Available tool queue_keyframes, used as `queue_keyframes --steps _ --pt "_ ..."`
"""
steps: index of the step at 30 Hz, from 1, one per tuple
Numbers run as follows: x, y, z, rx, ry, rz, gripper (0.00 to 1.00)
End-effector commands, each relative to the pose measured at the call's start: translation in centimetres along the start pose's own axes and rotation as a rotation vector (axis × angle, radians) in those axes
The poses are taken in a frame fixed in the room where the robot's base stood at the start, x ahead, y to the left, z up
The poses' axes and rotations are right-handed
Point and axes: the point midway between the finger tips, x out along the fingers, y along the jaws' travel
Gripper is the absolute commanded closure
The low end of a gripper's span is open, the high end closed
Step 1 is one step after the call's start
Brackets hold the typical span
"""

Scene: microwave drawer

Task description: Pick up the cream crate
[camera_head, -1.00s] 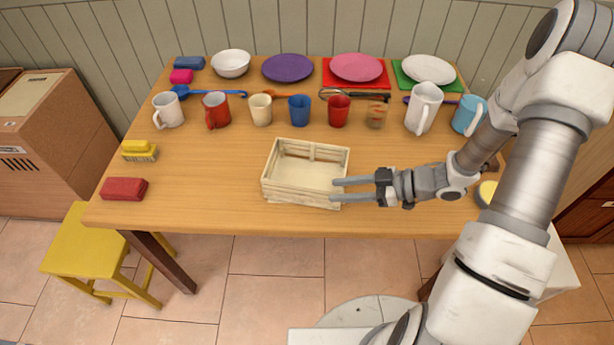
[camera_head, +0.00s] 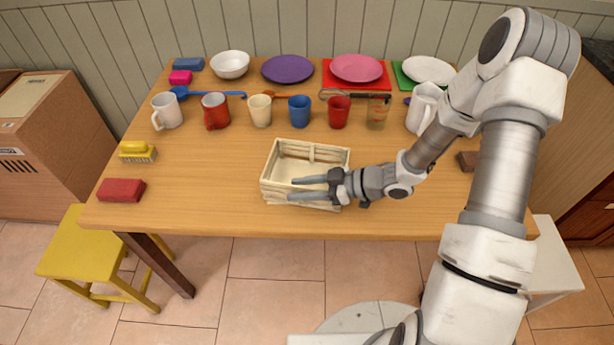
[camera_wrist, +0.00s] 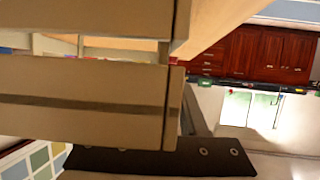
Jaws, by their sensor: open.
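The cream crate (camera_head: 276,172) is an open slatted wooden box. It sits upright on the table (camera_head: 200,190), near the front edge in the middle. My gripper (camera_head: 290,188) comes in from the right and is open. In the head view its two fingers overlap the crate's front right part, one over the inside and one along the front wall. Whether they touch the wall I cannot tell. In the wrist view the crate's slats (camera_wrist: 80,95) fill the left side, very close. The crate's front right corner is hidden behind my gripper.
A row of mugs and cups (camera_head: 299,110) stands behind the crate, with bowls and plates (camera_head: 287,68) further back. A red block (camera_head: 121,190) and a yellow brush (camera_head: 137,152) lie at the left. The table left of the crate is clear.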

Motion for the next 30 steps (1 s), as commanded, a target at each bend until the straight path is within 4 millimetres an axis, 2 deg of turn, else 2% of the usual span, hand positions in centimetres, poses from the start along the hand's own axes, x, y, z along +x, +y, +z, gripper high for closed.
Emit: queue_keyframes --steps 2,9,30 --pt "-0.02 0.01 -0.01 0.000 0.000 0.000 0.57" --pt "-0.04 0.00 -0.01 0.000 0.000 0.000 0.99" --pt "-0.06 0.01 -0.01 0.000 0.000 0.000 1.00"
